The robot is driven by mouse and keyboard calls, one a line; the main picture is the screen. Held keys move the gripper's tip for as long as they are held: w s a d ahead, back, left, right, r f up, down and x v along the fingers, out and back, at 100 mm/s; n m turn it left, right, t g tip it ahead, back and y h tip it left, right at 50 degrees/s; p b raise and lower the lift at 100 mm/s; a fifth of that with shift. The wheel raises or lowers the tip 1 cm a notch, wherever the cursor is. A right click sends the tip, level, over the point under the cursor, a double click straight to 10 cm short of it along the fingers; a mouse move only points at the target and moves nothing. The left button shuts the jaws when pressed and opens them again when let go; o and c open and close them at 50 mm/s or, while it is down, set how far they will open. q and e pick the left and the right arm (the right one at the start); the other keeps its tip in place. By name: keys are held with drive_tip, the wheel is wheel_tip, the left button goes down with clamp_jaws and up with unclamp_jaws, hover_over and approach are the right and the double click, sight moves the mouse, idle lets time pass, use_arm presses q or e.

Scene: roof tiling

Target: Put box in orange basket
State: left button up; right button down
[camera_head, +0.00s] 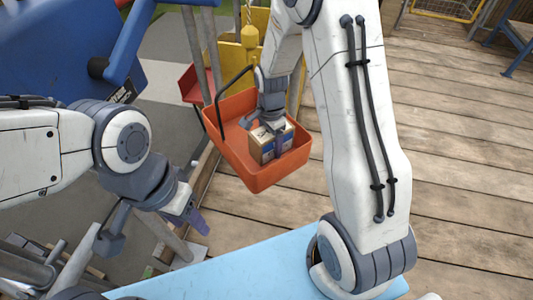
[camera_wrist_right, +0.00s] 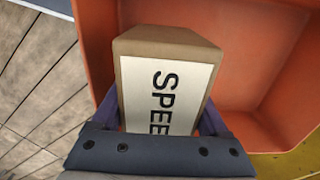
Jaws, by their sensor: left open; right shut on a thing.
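A small brown box (camera_head: 262,150) with a white label is inside the orange basket (camera_head: 262,180), toward its near right end. My right gripper (camera_head: 272,138) reaches down from above and is shut on the box. In the right wrist view the box (camera_wrist_right: 165,85) sits between the two purple fingers, its label reading "SPEE", with the basket's orange walls (camera_wrist_right: 100,45) around it. Whether the box touches the basket floor cannot be told. My left gripper (camera_head: 155,232) is open and empty, low at the left, away from the basket.
A light blue surface (camera_head: 230,270) lies in front. Wooden planks (camera_head: 450,150) fill the right side. A yellow container (camera_head: 240,60) and a red seat-like object (camera_head: 190,85) stand behind the basket. A blue structure (camera_head: 60,50) and grey poles stand at the upper left.

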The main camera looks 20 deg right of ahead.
drive_tip(key=shift+f+b, duration=0.55)
drive_tip(key=shift+f, duration=1.9)
drive_tip(key=shift+f, duration=0.2)
unclamp_jaws()
